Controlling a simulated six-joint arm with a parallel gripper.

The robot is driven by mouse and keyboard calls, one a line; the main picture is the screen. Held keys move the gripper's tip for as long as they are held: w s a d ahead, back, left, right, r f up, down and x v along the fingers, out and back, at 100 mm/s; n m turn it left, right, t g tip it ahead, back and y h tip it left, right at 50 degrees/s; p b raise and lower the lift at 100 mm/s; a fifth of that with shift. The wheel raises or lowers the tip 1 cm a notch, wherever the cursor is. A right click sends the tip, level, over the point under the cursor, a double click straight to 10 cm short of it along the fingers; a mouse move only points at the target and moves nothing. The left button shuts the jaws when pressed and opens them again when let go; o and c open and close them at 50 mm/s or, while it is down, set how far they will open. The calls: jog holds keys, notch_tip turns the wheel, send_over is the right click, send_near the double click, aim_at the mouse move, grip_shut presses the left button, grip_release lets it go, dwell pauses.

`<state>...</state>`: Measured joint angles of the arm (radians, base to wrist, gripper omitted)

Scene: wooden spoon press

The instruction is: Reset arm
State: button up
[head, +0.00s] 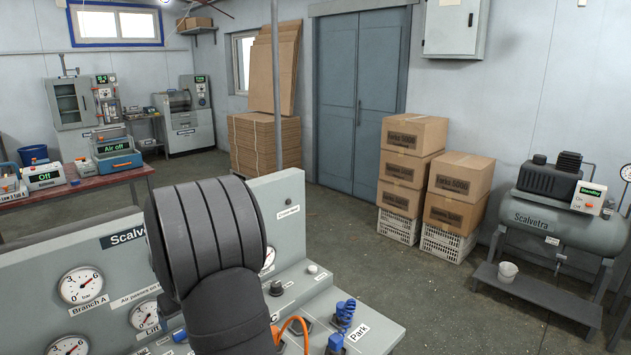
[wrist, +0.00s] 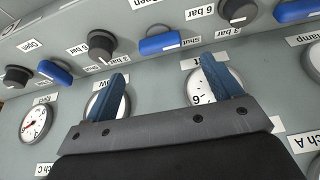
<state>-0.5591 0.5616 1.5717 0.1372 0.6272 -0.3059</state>
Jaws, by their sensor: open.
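My gripper (wrist: 163,68) shows in the wrist view with its two blue fingers spread apart and nothing between them. Behind the fingers is a grey panel (wrist: 150,72) with round gauges, black knobs and blue handles. The fingers overlap two of the gauges in the picture; I cannot tell whether they touch the panel. In the head view my dark arm covers the middle of the panel (head: 103,260), and my gripper is hidden. A "Park" label (head: 358,331) lies at the panel base's right end, beside a blue coil (head: 345,314).
An orange hose (head: 296,321) and small knobs stand on the base right of my arm. A red-topped bench (head: 75,188) with instruments is at left. Stacked cartons (head: 412,134) and a compressor (head: 556,219) are farther right. Open floor lies between.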

jog(key=v, duration=1)
jog(key=x, duration=1.8)
jog(key=shift+s, duration=0.1)
jog(key=shift+d+r+n, duration=0.15)
jog(key=shift+n, duration=0.35)
jog(key=shift+n+g+y, duration=0.5)
jog(key=shift+n+g, duration=0.2)
jog(key=shift+n, duration=0.8)
jog(key=n+g, duration=0.2)
jog(key=n, duration=0.3)
jog(key=shift+v, duration=1)
